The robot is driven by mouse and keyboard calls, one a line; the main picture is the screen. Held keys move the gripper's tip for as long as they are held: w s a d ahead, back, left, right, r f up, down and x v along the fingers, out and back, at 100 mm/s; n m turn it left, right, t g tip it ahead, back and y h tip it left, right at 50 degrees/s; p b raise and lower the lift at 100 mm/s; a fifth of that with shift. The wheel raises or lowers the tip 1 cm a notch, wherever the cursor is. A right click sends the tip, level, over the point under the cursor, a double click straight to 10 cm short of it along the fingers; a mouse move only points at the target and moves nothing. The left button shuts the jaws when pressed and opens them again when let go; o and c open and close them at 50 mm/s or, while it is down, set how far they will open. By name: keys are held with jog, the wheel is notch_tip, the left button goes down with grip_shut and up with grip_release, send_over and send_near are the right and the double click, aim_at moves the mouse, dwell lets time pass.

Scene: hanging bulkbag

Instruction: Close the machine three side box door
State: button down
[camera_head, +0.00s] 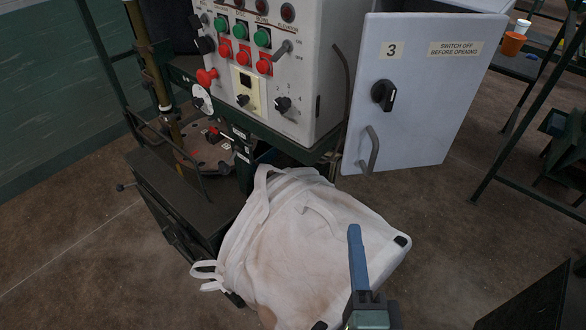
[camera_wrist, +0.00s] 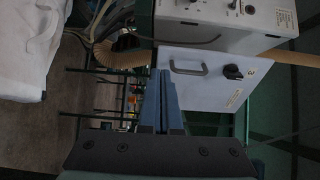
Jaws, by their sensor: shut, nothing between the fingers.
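The pale grey side box door (camera_head: 420,95) carries a "3" label, a "switch off before opening" label, a black rotary knob (camera_head: 384,95) and a grey pull handle (camera_head: 370,150). It is right of the control cabinet in the head view. I cannot tell for certain how far it stands open. In the wrist view the door (camera_wrist: 205,90) appears turned sideways, with its handle (camera_wrist: 188,68) near my fingertips. My gripper (camera_head: 354,232) has blue fingers and is shut and empty. It is below the door in the head view, in front of the white bag. I see no clear contact with the door.
The control cabinet (camera_head: 300,75) with buttons and knobs stands left of the door. A white bulk bag (camera_head: 300,230) fills the lower middle. An orange cup (camera_head: 512,43) stands on a dark table at upper right. Open floor (camera_head: 440,230) lies below the door.

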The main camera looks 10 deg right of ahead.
aim_at(347, 174)
jog(key=p+x, duration=0.5)
jog(key=x, duration=0.7)
jog(key=shift+w+d+r, duration=0.1)
jog(key=shift+x, duration=0.75)
jog(key=shift+x, duration=0.8)
jog(key=shift+d+b+x, duration=0.2)
jog(key=shift+b+x, duration=0.4)
jog(key=shift+x, duration=1.2)
jog(key=shift+d+b+x, duration=0.2)
jog(key=shift+b+x, duration=0.45)
jog(key=shift+x, duration=1.15)
jog(key=shift+d+b+x, duration=0.25)
jog(key=shift+b+x, duration=0.35)
jog(key=shift+x, duration=1.2)
